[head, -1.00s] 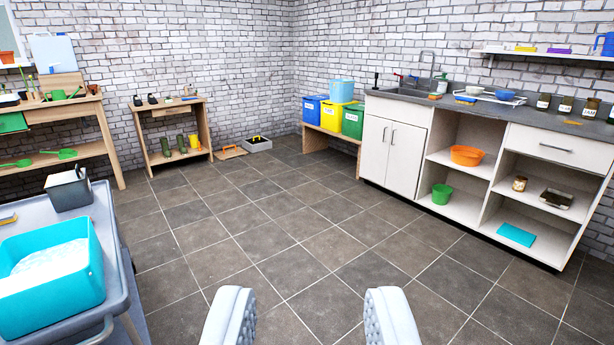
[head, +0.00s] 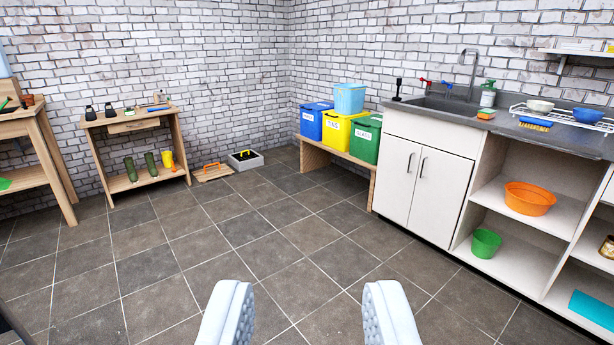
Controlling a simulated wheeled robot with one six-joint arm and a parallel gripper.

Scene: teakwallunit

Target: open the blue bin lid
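The blue bin (head: 313,121) stands at the left end of a low wooden bench at the back, beside the wall. It has a white label on its front, and its blue lid (head: 316,106) looks closed. A yellow bin (head: 338,131) and a green bin (head: 366,138) stand to its right. My gripper (head: 297,315) is open and empty at the bottom of the view, above the floor and far from the bins.
A light blue tub (head: 349,98) sits on top of the yellow bin. The sink cabinet (head: 425,180) stands right of the wooden bench (head: 340,158). A grey crate (head: 246,160) lies on the floor left of it. The tiled floor (head: 260,230) ahead is clear.

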